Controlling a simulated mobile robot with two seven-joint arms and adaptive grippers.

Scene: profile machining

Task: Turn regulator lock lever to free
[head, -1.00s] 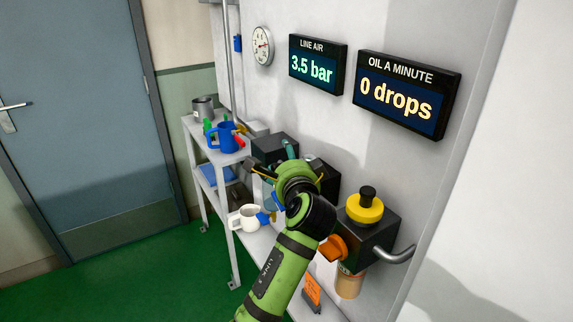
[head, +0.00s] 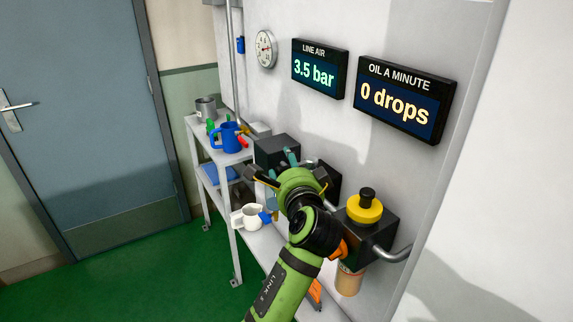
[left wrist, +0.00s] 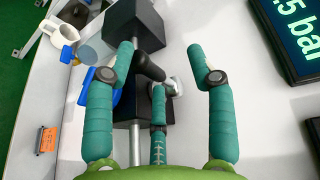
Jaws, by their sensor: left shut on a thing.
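My left gripper (head: 291,168) is at the row of black units on the wall, to the left of the yellow knob; its arm hides much of what it holds in the head view. In the left wrist view its teal fingers (left wrist: 165,62) stand around a short black-handled lever (left wrist: 148,67), which joins a grey metal fitting (left wrist: 174,88). The gripper is shut on this lever, though the right finger looks well clear of it. The lever lies slanted in that view. Its markings are not readable. My right gripper is not in view.
A blue can (head: 228,138) and white jug (head: 246,217) stand on the shelves at left. The displays read 3.5 bar (head: 314,71) and 0 drops (head: 395,108).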

